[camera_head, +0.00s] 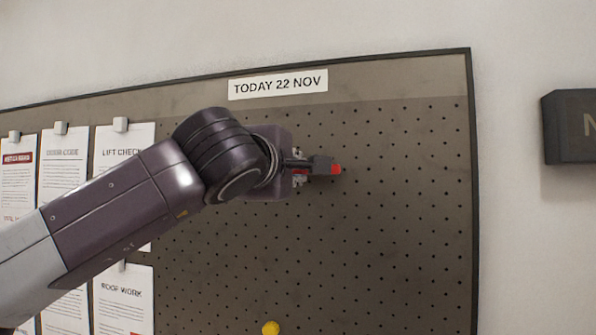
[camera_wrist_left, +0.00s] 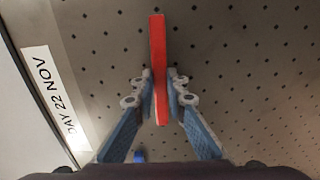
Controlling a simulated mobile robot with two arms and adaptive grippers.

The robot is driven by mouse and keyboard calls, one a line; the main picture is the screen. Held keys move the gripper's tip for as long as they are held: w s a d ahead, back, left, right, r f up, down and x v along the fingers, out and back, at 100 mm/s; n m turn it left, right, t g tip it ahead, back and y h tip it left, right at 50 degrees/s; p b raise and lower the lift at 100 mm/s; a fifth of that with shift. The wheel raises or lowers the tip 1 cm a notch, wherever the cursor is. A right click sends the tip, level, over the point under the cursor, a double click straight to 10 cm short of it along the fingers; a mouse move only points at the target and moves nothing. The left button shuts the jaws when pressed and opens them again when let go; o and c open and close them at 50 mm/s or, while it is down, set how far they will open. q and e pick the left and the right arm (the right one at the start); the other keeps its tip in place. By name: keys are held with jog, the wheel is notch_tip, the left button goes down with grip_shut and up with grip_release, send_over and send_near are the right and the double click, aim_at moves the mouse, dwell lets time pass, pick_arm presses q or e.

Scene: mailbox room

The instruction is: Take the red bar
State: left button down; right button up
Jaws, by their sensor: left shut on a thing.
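The red bar (camera_wrist_left: 158,60) is a thin red strip in front of the pegboard in the left wrist view. My left gripper (camera_wrist_left: 161,97) is shut on it, with one finger on each side; the bar sticks out past the fingertips. I cannot tell whether the bar still touches the board. My right gripper is not in view.
The pegboard (camera_head: 400,220) has a dark frame and a "TODAY 22 NOV" label (camera_head: 278,85). Paper notices (camera_head: 125,300) hang on its left side. A yellow round thing (camera_head: 271,327) is at the bottom edge. A dark box (camera_head: 570,127) is on the wall at right. The board's right part is bare.

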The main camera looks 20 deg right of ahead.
pick_arm(q)
jog(key=shift+s+a+f+b, duration=0.1)
jog(key=shift+s+a+b, duration=0.05)
jog(key=shift+b, duration=0.15)
jog(key=shift+b+v, duration=0.6)
jog(key=shift+v, duration=0.35)
jog(key=shift+s+a, duration=0.1)
jog(key=shift+s, duration=0.05)
jog(key=b+v, duration=0.5)
jog(key=v, duration=0.2)
jog(key=shift+a, duration=0.2)
